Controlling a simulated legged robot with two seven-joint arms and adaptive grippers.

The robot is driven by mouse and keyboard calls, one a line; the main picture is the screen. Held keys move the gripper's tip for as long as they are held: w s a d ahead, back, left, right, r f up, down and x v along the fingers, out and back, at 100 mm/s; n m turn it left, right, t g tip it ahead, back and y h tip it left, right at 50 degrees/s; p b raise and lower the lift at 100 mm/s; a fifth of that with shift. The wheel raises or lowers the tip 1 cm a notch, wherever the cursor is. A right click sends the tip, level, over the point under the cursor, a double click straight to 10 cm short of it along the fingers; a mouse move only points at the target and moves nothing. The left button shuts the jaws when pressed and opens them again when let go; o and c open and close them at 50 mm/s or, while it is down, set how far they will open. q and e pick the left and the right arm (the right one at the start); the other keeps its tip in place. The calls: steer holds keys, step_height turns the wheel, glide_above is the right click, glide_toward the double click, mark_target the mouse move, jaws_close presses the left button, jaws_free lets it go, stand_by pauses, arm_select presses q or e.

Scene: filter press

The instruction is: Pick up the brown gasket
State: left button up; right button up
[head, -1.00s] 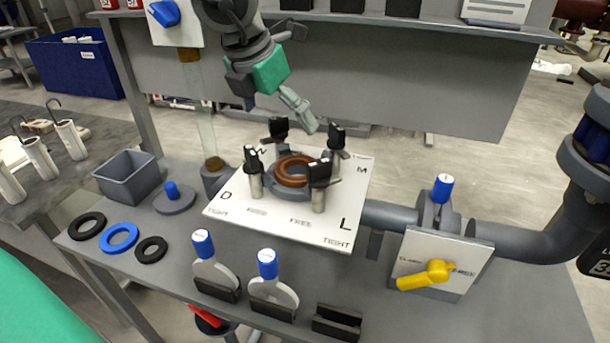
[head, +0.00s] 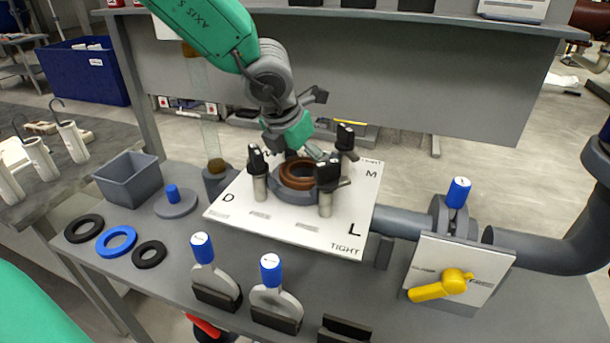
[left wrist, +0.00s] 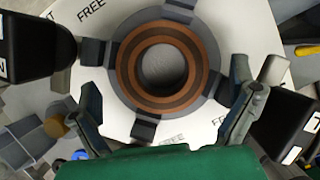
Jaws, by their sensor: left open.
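The brown gasket (head: 290,178) is a ring lying on a grey round flange (head: 285,192) in the middle of a white plate (head: 300,230). In the left wrist view the gasket (left wrist: 129,68) shows from above as a banded brown ring with an open centre. My left gripper (head: 303,153) is open and empty, just above and behind the gasket in the head view. In the left wrist view its two fingers (left wrist: 165,88) stand wide apart, one on each side of the flange. My right gripper is not in view.
Several upright black-topped clamps (head: 328,185) stand close around the flange. Black and blue rings (head: 117,240) and a grey bin (head: 128,180) are at the left. Blue-capped paddles (head: 272,290) stand in front, and a yellow-handled valve (head: 440,288) at the right.

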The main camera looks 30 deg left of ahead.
arm_select(q)
steer(key=shift+w+a+f, duration=0.15)
steer(key=shift+w+f, duration=0.1)
steer(key=shift+f, duration=0.25)
steer(key=shift+w+a+f, duration=0.15)
steer(key=shift+w+f, duration=0.05)
steer(key=shift+f, duration=0.25)
steer(key=shift+s+d+r, duration=0.1)
steer(key=shift+d+r, duration=0.05)
steer(key=shift+d, duration=0.15)
steer(key=shift+c, duration=1.3)
steer(key=shift+d, duration=0.25)
steer(key=c, duration=0.9)
steer(key=shift+c, duration=0.2)
steer(key=shift+a, duration=0.1)
